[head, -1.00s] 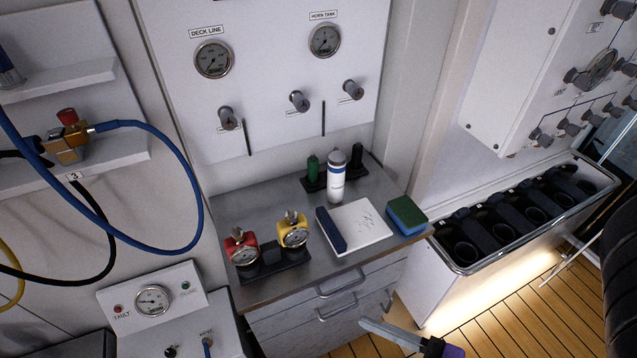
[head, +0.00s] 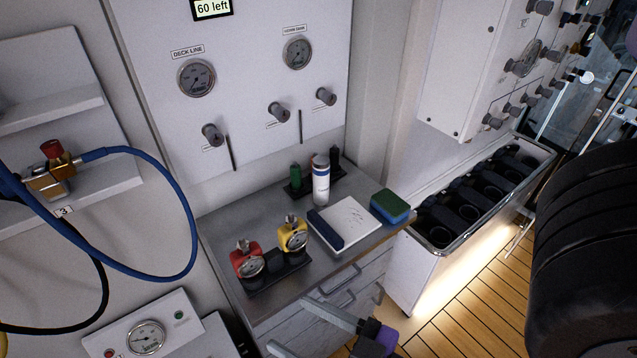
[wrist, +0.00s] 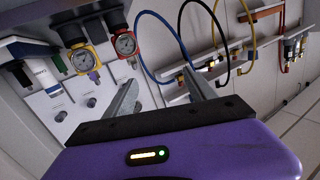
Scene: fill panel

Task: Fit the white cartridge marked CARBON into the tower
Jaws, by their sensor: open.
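A white cartridge with a blue band (head: 321,183) stands upright at the back of the grey counter, at a dark rack between a green one (head: 296,177) and a black one (head: 335,158). Its lettering is too small to read. My gripper (head: 286,326) is at the bottom of the head view, open and empty, in front of the counter's drawers and well apart from the cartridge. In the wrist view my gripper's two fingers (wrist: 158,78) are spread with nothing between them. I cannot make out which thing is the tower.
Red (head: 247,262) and yellow (head: 292,236) gauge regulators stand on the counter (head: 222,228) at the front left. A white book or pad (head: 347,224) and a green-blue sponge (head: 390,206) lie at the right. A blue hose (head: 185,205) loops at the left. A trough of black holders (head: 440,243) is at the right.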

